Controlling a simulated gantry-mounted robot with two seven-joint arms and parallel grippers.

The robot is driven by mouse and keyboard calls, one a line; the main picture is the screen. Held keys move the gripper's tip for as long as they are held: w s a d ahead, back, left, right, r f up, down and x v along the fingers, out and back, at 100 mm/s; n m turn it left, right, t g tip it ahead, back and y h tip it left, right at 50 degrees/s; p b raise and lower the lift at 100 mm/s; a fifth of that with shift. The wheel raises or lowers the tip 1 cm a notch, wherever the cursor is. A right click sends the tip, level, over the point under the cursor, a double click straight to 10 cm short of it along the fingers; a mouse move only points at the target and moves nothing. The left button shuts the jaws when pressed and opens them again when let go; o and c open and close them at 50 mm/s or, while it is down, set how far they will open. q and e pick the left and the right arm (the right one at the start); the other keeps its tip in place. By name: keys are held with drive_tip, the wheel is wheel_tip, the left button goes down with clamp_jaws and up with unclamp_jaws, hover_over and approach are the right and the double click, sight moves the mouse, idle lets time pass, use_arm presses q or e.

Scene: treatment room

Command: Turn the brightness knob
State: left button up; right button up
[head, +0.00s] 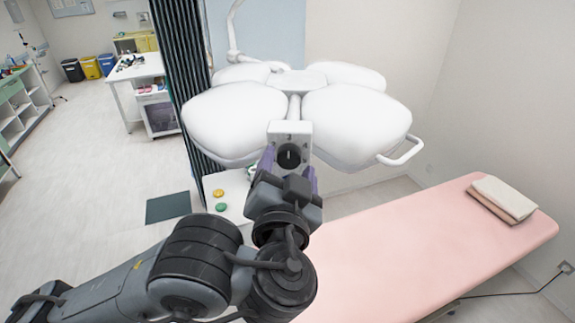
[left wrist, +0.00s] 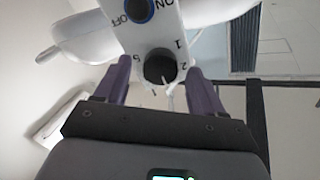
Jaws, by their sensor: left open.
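The brightness knob (head: 289,156) is a round black dial on the white control panel (head: 278,130) under the surgical lamp (head: 345,118). Numbers are printed around it. In the left wrist view the knob (left wrist: 159,67) lies between the two purple fingers, with a blue-ringed ON/OFF button (left wrist: 139,9) on the same panel. My left gripper (head: 288,168) is open in front of the panel, one finger on each side of the knob. I cannot tell whether either finger touches it. My right gripper is not in view.
A pink treatment bed (head: 430,240) with folded towels (head: 502,198) stands at the right. A dark green curtain (head: 180,75) hangs left of the lamp. A white lamp handle (head: 402,153) sticks out at the right. The floor at the left is mostly clear.

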use_arm(q)
drive_tip(key=shift+w, duration=0.45)
drive_tip(key=shift+c, duration=0.2)
